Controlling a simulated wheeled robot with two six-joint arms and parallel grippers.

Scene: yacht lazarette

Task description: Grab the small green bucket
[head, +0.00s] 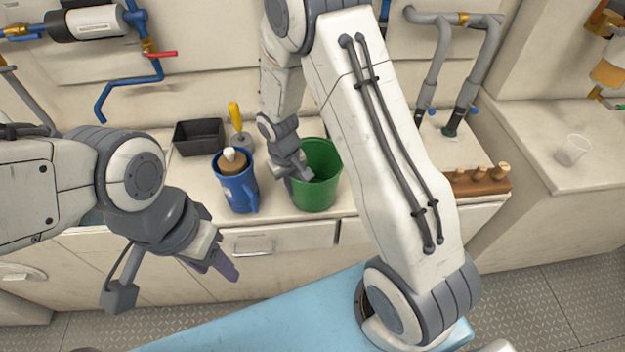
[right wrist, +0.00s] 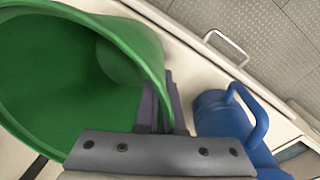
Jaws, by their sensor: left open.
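The small green bucket (head: 322,188) stands upright on the counter, right of a blue jug (head: 240,192). My right gripper (head: 300,172) is at the bucket's left rim. In the right wrist view, its two fingers (right wrist: 162,105) are close together, one inside and one outside the wall of the bucket (right wrist: 75,75), with green between them. They look shut on the wall. The blue jug (right wrist: 225,115) is just beside the outer finger. My left gripper (head: 222,262) is open and empty, low in front of the counter's drawers.
A black tray (head: 198,136) and a yellow-handled tool (head: 237,120) are behind the jug. A rack with bottle-like pegs (head: 480,182) and pipes are to the right. A clear cup (head: 573,150) stands on the right counter. Drawer handles stick out at the front.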

